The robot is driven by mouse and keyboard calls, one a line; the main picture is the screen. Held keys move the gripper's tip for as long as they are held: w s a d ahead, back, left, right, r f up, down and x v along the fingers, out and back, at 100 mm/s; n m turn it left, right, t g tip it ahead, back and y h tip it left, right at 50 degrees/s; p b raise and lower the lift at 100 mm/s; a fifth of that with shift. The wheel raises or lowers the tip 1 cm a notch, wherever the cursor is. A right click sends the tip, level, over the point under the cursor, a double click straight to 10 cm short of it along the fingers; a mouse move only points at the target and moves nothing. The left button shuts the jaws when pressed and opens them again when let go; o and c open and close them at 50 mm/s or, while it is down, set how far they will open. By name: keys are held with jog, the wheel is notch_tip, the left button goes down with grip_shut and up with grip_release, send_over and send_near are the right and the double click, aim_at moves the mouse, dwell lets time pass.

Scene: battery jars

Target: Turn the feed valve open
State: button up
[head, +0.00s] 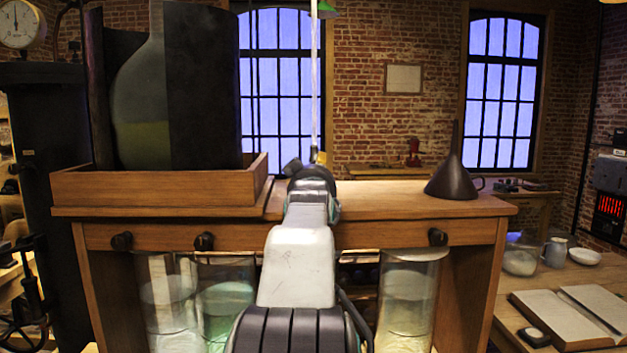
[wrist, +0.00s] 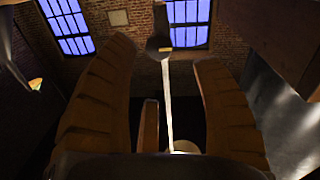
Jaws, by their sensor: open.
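My gripper (wrist: 166,70) is open in the wrist view, with its two thick ribbed fingers apart. Between them a thin pale tube or rod (wrist: 167,105) runs down from a dark fitting (wrist: 158,45); I cannot tell whether this fitting is the feed valve. No finger visibly touches it. In the head view a pale vertical tube (head: 315,75) comes down behind the end of my arm. A small yellowish piece (head: 320,157) shows at its lower end; the gripper's fingers are mostly hidden there by my arm.
A wooden bench has dark round knobs (head: 438,237) on its front rail and glass jars (head: 412,300) below. A wooden tray (head: 160,190) with a large flask (head: 140,100) stands left. A dark funnel (head: 457,175) stands right. The bench top between my arm and the funnel is clear.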

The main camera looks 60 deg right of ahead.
jog(key=shift+v, duration=1.45)
